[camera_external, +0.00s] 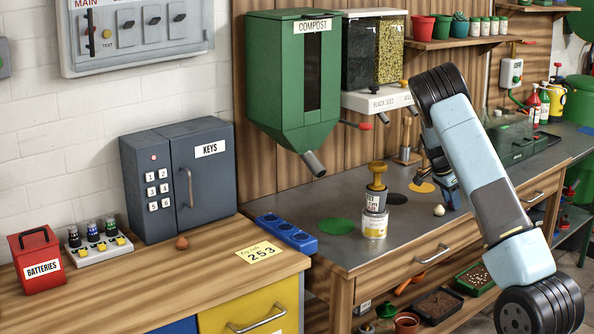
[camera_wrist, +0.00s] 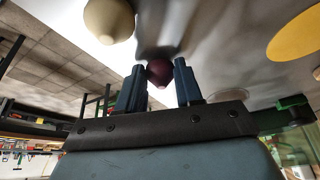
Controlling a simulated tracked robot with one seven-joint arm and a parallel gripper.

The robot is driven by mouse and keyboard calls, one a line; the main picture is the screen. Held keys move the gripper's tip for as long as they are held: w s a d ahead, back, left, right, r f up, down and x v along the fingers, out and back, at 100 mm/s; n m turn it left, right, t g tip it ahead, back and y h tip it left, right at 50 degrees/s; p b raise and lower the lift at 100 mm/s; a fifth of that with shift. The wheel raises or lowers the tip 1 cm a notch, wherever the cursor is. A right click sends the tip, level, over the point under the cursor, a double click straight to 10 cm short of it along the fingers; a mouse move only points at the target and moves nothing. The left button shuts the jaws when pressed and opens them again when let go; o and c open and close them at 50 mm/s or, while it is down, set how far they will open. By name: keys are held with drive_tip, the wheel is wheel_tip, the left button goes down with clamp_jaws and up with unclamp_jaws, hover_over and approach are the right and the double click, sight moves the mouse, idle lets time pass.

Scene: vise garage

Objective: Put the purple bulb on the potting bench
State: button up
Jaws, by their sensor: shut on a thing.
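The purple bulb (camera_wrist: 159,73) sits between the two fingers of my gripper (camera_wrist: 159,85) in the wrist view. The gripper is shut on it. In the external view my gripper (camera_external: 452,197) is low over the right part of the grey-topped potting bench (camera_external: 300,206), and the purple bulb is hidden there. I cannot tell whether the bulb touches the bench top. A cream bulb (camera_external: 438,210) rests on the bench just left of the gripper; it also shows in the wrist view (camera_wrist: 108,20).
Yellow (camera_external: 422,187), black (camera_external: 396,198) and green (camera_external: 337,226) discs mark the bench top. A blue tray (camera_external: 287,233) lies at the left edge. A brown bulb (camera_external: 181,243) lies on the wooden counter (camera_external: 130,290).

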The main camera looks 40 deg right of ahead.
drive_tip(key=shift+s+f, duration=0.1)
drive_tip(key=shift+f, duration=0.25)
